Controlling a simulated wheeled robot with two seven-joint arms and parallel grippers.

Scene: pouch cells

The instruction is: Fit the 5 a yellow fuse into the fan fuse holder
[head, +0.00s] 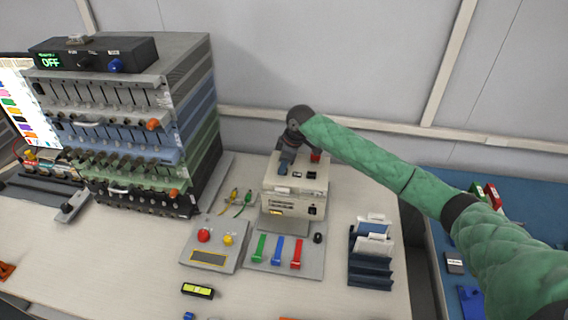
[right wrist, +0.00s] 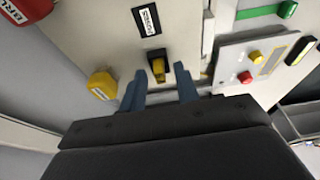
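A yellow fuse (right wrist: 158,68) stands in a dark holder slot on the beige box, seen in the right wrist view; no rating is readable. The beige box (head: 283,205) stands at the middle of the bench in the head view. My right gripper (head: 284,169) is over the left part of its top. In the right wrist view its blue fingers (right wrist: 160,88) are apart, one on each side of the yellow fuse, with gaps beside it. The fuse seems untouched. A label (right wrist: 147,20) lies beside the holder. My left gripper is not in view.
A red block (head: 315,157) and dark holders (head: 311,175) are on the box top. A yellow block (right wrist: 103,85) sits near the fingers. A button panel (head: 210,257), a lever panel (head: 285,262) and a blue rack (head: 368,270) stand in front. An equipment stack (head: 150,120) is left.

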